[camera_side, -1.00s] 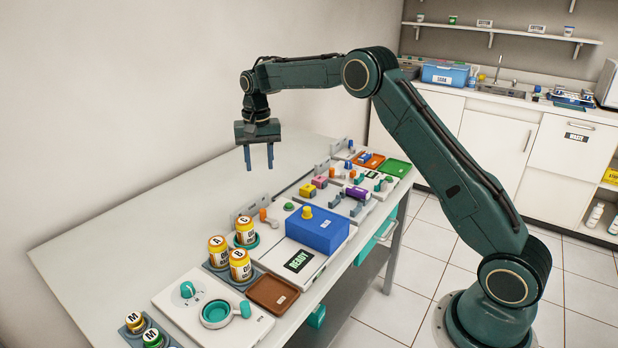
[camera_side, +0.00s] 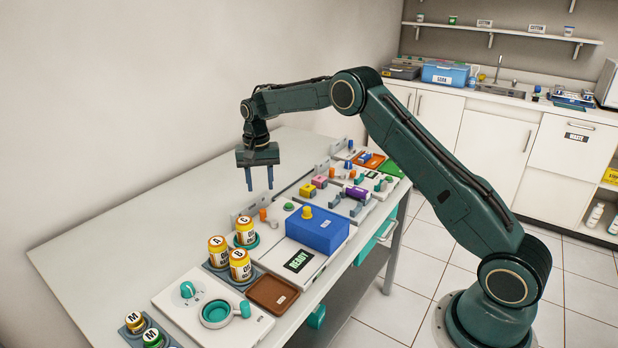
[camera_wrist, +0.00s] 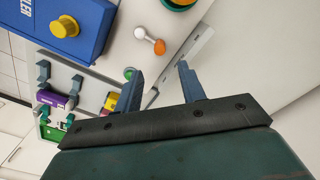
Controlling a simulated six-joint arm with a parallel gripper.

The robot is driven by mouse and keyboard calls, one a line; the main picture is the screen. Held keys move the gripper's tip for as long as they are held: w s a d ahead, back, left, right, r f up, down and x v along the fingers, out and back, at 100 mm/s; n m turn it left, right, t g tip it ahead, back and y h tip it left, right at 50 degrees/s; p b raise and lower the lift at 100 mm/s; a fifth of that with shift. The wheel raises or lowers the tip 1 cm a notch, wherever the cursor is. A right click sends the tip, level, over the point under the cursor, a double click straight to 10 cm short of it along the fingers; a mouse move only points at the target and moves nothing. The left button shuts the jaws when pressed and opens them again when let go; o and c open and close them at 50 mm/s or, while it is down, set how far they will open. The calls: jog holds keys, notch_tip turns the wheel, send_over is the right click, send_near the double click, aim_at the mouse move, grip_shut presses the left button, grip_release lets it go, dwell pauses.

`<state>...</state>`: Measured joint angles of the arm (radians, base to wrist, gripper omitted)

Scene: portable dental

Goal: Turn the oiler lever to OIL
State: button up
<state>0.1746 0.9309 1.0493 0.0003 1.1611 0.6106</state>
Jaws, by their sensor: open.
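The oiler is a blue box (camera_side: 318,229) with a yellow knob on top. In the wrist view the blue box (camera_wrist: 50,35) shows at upper left, with lettering ending in "LER". A small lever with an orange tip (camera_side: 263,215) stands beside the box, near a grey bracket. In the wrist view the lever (camera_wrist: 148,38) has a white ball end and an orange end. My gripper (camera_side: 260,189) is open and empty, pointing down above the table behind the lever. In the wrist view its fingers (camera_wrist: 161,68) are apart, with the lever beyond the tips. No OIL mark is readable.
Yellow jars (camera_side: 240,264) stand left of the box. A brown tray (camera_side: 272,293) and a READY display (camera_side: 298,261) are in front. Coloured blocks and brackets (camera_side: 320,181) lie to the right. The rear strip of the table (camera_side: 165,215) is clear.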

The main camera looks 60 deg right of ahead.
aim_at(263, 210)
notch_tip(263, 210, down, 9)
jog(key=shift+f, duration=0.15)
dwell(0.4)
jog(key=shift+c, duration=0.4)
